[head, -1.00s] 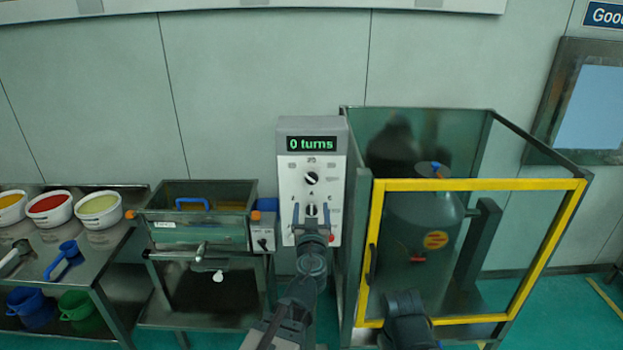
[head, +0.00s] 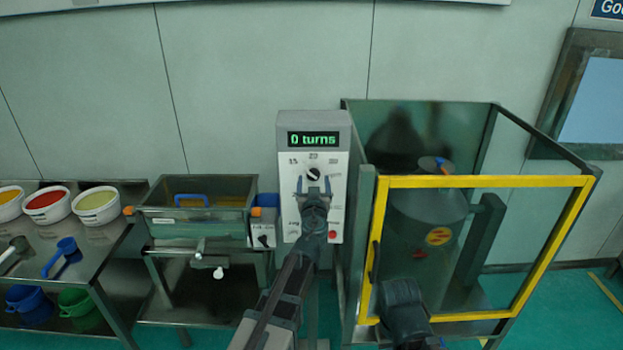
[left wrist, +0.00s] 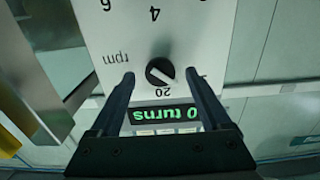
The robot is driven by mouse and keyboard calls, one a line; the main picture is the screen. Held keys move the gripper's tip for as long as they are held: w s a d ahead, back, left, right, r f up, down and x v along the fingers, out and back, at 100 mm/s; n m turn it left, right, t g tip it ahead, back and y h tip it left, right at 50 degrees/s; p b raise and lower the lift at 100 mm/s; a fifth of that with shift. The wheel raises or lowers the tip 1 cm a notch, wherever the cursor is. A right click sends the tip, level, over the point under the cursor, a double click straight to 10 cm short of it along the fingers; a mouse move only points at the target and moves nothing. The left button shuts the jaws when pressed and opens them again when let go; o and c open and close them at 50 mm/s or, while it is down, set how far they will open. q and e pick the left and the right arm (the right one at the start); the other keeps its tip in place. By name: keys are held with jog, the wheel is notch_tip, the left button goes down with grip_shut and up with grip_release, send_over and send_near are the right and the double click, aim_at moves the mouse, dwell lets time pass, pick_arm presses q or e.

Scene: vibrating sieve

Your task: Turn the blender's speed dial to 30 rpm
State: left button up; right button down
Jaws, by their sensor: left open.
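The blender's control panel (head: 285,215) is a pale upright box with a green display (head: 313,140) reading "0 turns". The round black speed dial (head: 313,174) has the labels 15, 20 and 30 around it, with 20 above. My left gripper (head: 313,187) is open just in front of and below this dial. In the left wrist view the panel is upside down. There the dial (left wrist: 160,71) sits between the two open fingers (left wrist: 159,78), which are apart from it. A pale line slants across the dial; its exact setting is unclear. A lower dial is hidden behind my gripper.
A yellow-framed guard door (head: 480,182) closes the cage around the blender tank (head: 425,225) at right. A steel sieve machine (head: 195,228) stands left of the panel. Several tubs stand on a steel table (head: 90,245) further left. My right arm (head: 403,300) is low by the door.

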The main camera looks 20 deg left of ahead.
pick_arm(q)
jog(key=shift+x, duration=0.8)
jog(key=shift+s, duration=0.1)
jog(key=shift+c, duration=0.3)
grip_shut()
